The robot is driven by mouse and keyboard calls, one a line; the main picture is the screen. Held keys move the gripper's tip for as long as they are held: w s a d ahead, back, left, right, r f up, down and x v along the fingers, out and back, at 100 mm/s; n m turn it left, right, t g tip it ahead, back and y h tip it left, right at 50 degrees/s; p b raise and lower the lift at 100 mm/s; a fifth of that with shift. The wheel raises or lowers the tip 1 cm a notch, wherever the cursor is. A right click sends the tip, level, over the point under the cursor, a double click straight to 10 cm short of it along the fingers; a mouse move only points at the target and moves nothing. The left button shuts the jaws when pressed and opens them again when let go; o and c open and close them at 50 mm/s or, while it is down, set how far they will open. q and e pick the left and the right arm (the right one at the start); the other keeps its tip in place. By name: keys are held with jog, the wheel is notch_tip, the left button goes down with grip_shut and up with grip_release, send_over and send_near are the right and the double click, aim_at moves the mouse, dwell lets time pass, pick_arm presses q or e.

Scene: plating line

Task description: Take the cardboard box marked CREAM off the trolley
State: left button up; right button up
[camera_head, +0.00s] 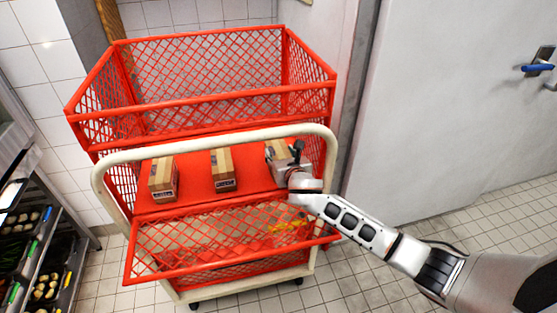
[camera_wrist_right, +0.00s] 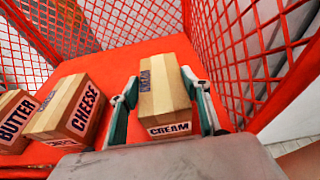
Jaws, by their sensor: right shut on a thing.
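The cardboard box marked CREAM (camera_wrist_right: 163,95) stands on the red shelf of the trolley (camera_head: 215,205), at the right end of a row of boxes. In the head view the CREAM box (camera_head: 276,149) is partly hidden by my right gripper (camera_head: 293,158). In the right wrist view my right gripper (camera_wrist_right: 167,108) has one finger on each side of the CREAM box and is shut on it. The label CREAM faces the wrist camera. My left gripper is in neither view.
A box marked CHEESE (camera_wrist_right: 72,112) and a box marked BUTTER (camera_wrist_right: 14,118) stand left of CREAM. Red mesh walls (camera_wrist_right: 245,50) surround the shelf. The cream-coloured trolley handle (camera_head: 220,139) arches in front. A rack with produce (camera_head: 35,250) stands at left, a grey door (camera_head: 450,110) at right.

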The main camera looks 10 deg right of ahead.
jog(key=shift+r, duration=0.15)
jog(key=shift+s+r, duration=0.35)
jog(key=shift+r, duration=0.1)
jog(key=s+r+p, duration=0.4)
jog(key=s+r, duration=0.5)
jog(key=s, duration=0.4)
jog(key=shift+p, duration=0.35)
jog(key=shift+s, duration=0.2)
jog(key=s, duration=1.2)
dwell(0.4)
jog(key=s, duration=1.2)
dwell(0.4)
